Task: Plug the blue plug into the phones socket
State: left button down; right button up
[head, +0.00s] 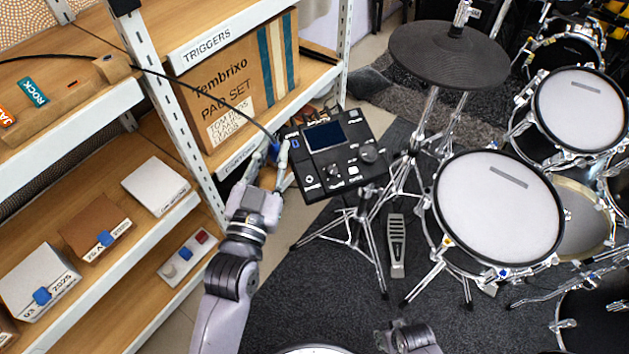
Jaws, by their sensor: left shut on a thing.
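My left gripper (277,161) is at the left side of the black drum module (338,158), shut on the blue plug (274,150). A dark cable runs from the plug up and left over the shelves. The plug is close to the module's left edge; I cannot tell whether it touches. A small blue mark (295,143) shows on the module near that edge. The phones socket cannot be made out. My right gripper (408,337) is partly in view at the bottom edge; its jaws are not clear.
The module stands on a metal stand. A shelf unit (155,95) with a cardboard box (232,85) and smaller boxes is close on the left. A cymbal pad (449,52), a mesh drum pad (498,208) and a pedal (397,245) are to the right. Dark carpet (310,280) is open in front.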

pick_arm(q)
jog(key=w+d+f+m+h+b, duration=0.2)
jog(key=w+d+f+h+b, duration=0.1)
jog(key=d+f+b, duration=0.4)
jog(key=shift+w+d+m+b, duration=0.2)
jog(key=shift+m+b, duration=0.1)
jog(key=shift+b, duration=0.4)
pick_arm(e)
jog(key=w, duration=0.1)
jog(key=w+r, duration=0.1)
jog(key=w, duration=0.1)
jog(key=shift+w+a+r+t, duration=0.2)
jog(key=shift+w+a+t, duration=0.05)
jog(key=shift+w+t, duration=0.05)
jog(key=shift+f, duration=0.1)
